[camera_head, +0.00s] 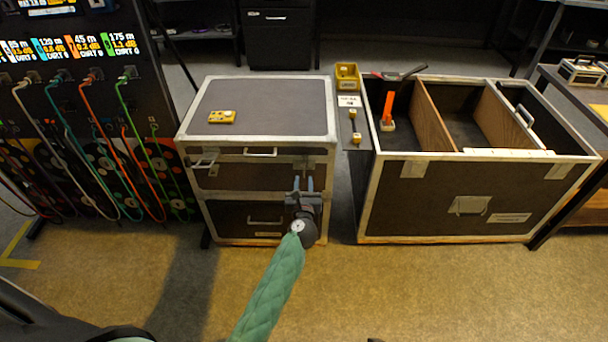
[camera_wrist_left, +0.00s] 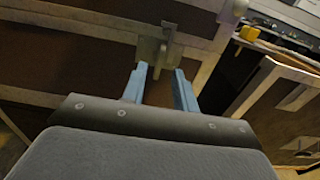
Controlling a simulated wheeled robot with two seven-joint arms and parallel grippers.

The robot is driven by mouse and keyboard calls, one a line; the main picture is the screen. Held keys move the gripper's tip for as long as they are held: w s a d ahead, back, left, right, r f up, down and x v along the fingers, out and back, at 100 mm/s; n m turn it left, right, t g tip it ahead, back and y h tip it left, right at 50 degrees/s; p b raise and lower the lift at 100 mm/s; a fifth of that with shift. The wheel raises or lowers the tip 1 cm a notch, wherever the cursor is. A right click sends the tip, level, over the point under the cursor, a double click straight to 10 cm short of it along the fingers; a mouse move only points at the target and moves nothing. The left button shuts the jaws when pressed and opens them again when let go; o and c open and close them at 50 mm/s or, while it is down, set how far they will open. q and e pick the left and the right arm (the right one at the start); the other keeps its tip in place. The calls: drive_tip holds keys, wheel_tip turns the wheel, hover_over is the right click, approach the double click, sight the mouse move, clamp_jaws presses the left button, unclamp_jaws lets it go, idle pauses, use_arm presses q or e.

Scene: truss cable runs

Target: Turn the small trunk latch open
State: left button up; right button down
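The small trunk (camera_head: 257,110) is a brown case with pale metal edges, left of a larger open trunk. Its latch (camera_wrist_left: 154,48) is a small metal plate with a narrow tab on the front seam, near the right corner. My left gripper (camera_head: 302,184) is in front of the trunk's right front, just below the latch. In the left wrist view its two blue fingers (camera_wrist_left: 160,71) are apart, with the tips at the latch's lower end and the tab between them. I cannot tell whether they touch it. My right gripper is not in view.
A yellow device (camera_head: 222,117) lies on the small trunk's lid. The large open trunk (camera_head: 470,200) with wooden dividers stands to the right, holding an orange-handled tool (camera_head: 388,105). A cable rack (camera_head: 75,120) stands at the left. The floor in front is clear.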

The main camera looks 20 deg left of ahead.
sight(304, 172)
use_arm(q)
drive_tip(key=shift+x, duration=2)
clamp_jaws()
